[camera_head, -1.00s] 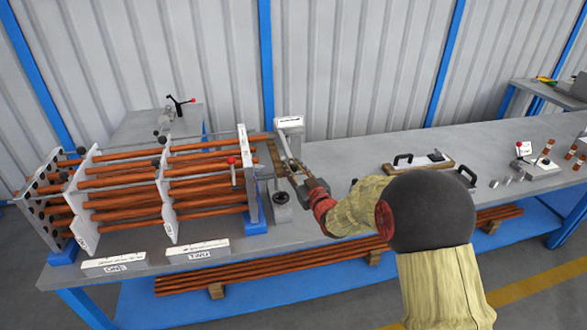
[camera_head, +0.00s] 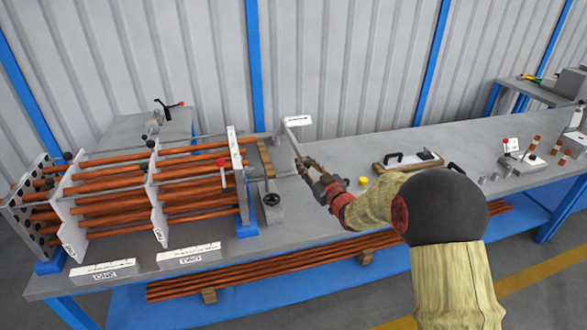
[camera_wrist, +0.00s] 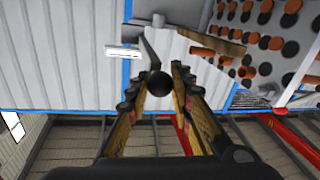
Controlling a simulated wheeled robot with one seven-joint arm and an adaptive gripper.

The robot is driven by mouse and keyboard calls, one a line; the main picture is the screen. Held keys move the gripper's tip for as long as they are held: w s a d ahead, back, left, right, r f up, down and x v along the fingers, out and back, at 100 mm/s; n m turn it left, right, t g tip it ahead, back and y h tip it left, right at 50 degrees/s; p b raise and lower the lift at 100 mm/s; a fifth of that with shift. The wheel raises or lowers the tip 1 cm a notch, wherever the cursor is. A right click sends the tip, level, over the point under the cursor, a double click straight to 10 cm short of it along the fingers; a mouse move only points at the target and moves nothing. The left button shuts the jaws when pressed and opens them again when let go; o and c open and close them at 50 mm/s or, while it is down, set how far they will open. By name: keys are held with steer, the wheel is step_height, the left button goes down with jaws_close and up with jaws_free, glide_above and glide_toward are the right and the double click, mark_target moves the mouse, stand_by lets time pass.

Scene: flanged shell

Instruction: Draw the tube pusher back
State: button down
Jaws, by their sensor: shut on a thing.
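The tube pusher (camera_head: 293,141) is a grey bar with a white label plate (camera_head: 297,121) at its far end, standing on the bench to the right of the tube bundle. My gripper (camera_head: 305,165) is at the near end of this bar. In the wrist view the pusher's dark bar (camera_wrist: 150,48) ends in a round black knob (camera_wrist: 159,84). The knob lies between my two fingers, and my gripper is shut on it. The fingers partly hide the grip in the head view.
The copper tube bundle (camera_head: 110,186) sits in upright plates at the left. A wooden bar (camera_head: 265,158) and a grey post with a dark round top (camera_head: 272,205) stand between bundle and pusher. A yellow cap (camera_head: 363,181) and a handled board (camera_head: 385,171) lie to the right.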

steer(key=shift+d, duration=0.15)
steer(key=c, duration=1.6)
jaws_free()
steer(key=shift+d, duration=0.1)
steer(key=v, duration=1.2)
steer(key=shift+w+f, duration=0.1)
